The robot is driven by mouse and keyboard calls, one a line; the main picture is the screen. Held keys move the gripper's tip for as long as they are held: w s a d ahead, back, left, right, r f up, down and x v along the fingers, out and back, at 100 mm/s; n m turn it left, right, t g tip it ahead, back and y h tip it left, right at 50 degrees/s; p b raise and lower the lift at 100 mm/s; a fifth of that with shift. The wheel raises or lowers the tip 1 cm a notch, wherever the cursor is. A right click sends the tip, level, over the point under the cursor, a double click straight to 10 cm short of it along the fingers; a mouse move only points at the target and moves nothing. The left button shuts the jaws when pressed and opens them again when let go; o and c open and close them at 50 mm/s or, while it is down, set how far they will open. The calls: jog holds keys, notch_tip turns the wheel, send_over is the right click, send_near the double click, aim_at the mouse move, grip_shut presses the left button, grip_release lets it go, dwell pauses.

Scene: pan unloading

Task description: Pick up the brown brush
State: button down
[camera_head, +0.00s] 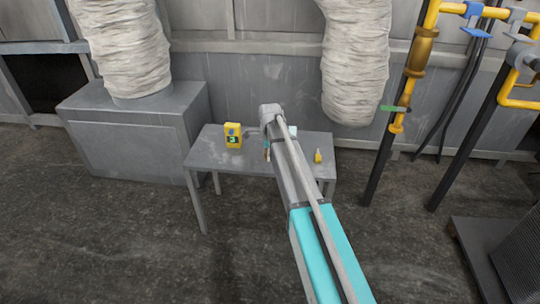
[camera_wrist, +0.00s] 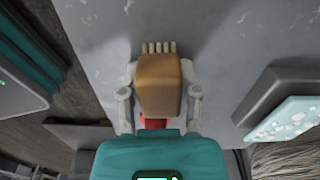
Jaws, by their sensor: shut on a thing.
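The brown brush (camera_wrist: 160,88) is in the middle of the wrist view, a brown block with a row of pale bristles at its top end. My gripper (camera_wrist: 159,72) is shut on it, with one grey finger against each side. A red part shows at the brush's lower end, partly hidden by my teal wrist. The grey tabletop shows behind the bristles; I cannot tell whether the brush touches it. In the head view my arm reaches over the grey table (camera_head: 212,158) and hides most of the gripper and brush.
A yellow box (camera_head: 233,136) stands on the table left of my arm. A small yellow bottle (camera_head: 317,156) stands to its right. A pale blue speckled item (camera_wrist: 285,120) with a dark grey side lies right of the brush in the wrist view. A grey cabinet (camera_head: 130,145) stands left of the table.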

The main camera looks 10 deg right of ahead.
jog(key=shift+r, duration=0.2)
notch_tip(320, 180, up, 2)
jog(key=p, duration=0.2)
jog(key=shift+p, duration=0.3)
jog(key=s+a+r+p, duration=0.2)
jog(key=s+r+p, duration=0.8)
jog(key=s, duration=0.3)
jog(key=shift+s+a+r, duration=0.25)
jog(key=shift+s+r, duration=0.05)
jog(key=shift+s, duration=0.1)
jog(key=c, duration=0.8)
grip_release()
jog(key=shift+c, duration=0.2)
jog(key=c, duration=0.5)
